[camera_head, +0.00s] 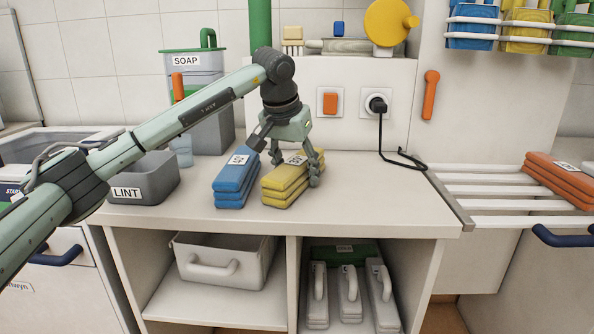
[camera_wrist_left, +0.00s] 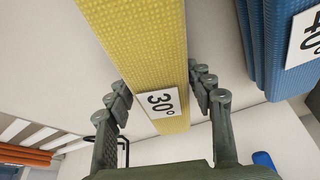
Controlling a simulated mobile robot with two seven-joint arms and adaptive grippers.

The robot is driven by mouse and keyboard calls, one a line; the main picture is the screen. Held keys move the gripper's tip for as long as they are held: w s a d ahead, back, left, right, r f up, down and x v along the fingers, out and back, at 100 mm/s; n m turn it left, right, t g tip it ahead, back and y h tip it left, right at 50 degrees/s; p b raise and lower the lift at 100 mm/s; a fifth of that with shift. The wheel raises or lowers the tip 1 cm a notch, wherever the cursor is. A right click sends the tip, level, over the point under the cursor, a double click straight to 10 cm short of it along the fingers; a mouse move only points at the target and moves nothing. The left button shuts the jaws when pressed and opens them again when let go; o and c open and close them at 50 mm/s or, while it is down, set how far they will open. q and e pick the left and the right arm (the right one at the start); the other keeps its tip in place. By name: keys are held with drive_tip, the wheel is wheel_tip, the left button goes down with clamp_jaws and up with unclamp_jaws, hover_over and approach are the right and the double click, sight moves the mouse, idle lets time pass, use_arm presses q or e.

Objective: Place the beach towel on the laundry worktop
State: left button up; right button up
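A folded yellow towel stack (camera_head: 285,186) with a 30° label lies on the laundry worktop (camera_head: 350,200). A folded blue towel stack (camera_head: 235,182) with a 40° label lies just left of it. No label names either as the beach towel. My left gripper (camera_head: 288,160) is over the yellow stack, pointing down. In the left wrist view its open fingers (camera_wrist_left: 160,85) are on either side of the yellow stack (camera_wrist_left: 135,40), with gaps visible on both sides. The blue stack (camera_wrist_left: 275,45) is outside the fingers. My right gripper is not in view.
A grey LINT bin (camera_head: 148,180) stands left on the worktop. An orange folded stack (camera_head: 562,178) lies on the slatted rack (camera_head: 490,190) at right. A black cord (camera_head: 383,145) hangs from the wall socket behind. The worktop's right part is clear.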

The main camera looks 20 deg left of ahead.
use_arm(q)
drive_tip(key=shift+o, duration=1.1)
drive_tip(key=shift+r, duration=0.15)
drive_tip(key=shift+r, duration=0.35)
drive_tip(key=v, duration=1.1)
drive_tip(key=shift+s+r, duration=0.15)
drive_tip(key=shift+r, duration=0.05)
